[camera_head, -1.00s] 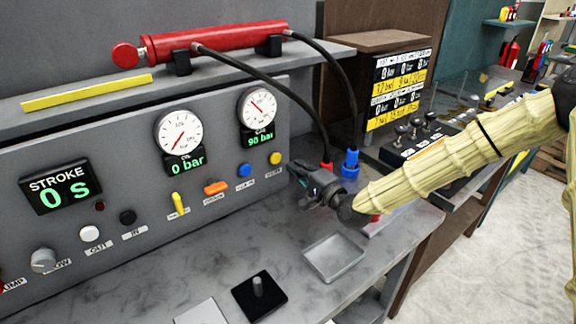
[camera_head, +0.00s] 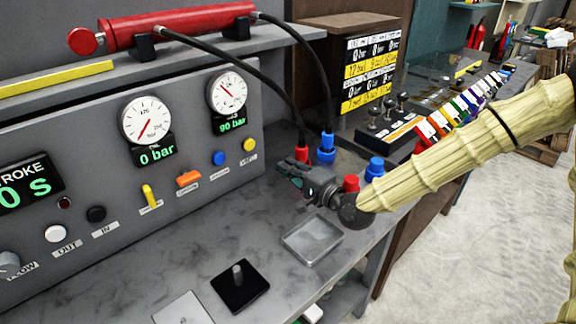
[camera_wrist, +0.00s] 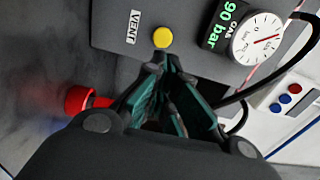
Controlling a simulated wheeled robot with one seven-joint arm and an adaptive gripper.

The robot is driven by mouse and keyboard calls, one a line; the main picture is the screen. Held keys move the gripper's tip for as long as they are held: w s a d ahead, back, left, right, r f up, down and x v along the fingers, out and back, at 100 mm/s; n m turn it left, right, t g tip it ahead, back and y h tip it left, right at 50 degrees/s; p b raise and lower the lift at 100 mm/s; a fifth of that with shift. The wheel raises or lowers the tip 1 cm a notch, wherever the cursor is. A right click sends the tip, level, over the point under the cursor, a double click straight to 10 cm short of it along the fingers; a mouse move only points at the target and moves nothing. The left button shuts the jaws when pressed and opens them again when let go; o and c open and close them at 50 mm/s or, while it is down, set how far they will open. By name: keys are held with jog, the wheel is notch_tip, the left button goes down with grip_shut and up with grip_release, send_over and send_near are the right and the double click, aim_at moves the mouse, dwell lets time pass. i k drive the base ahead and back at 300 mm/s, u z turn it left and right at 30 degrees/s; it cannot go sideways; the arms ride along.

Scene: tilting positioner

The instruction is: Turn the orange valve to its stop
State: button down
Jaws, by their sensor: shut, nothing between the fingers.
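The orange valve (camera_head: 189,178) is a short handle on the grey panel, below the 0 bar display and to the left of the blue button. It lies nearly level in the picture, tilted slightly up to the right. My gripper (camera_head: 284,177) is in front of the panel's right end, to the right of the valve and apart from it. Its fingers are shut and empty. In the wrist view my gripper (camera_wrist: 180,85) points toward the panel below the yellow VENT button (camera_wrist: 162,37). The orange valve is not seen in the wrist view.
A yellow lever (camera_head: 149,196) sits left of the valve, and a blue button (camera_head: 219,158) right of it. Red (camera_head: 302,154) and blue (camera_head: 326,148) hose couplings stand behind my gripper. A grey tray (camera_head: 312,240) and black pegged plate (camera_head: 240,285) lie on the bench. Bench space before the valve is clear.

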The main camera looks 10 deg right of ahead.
aim_at(186, 178)
jog(key=k, duration=1)
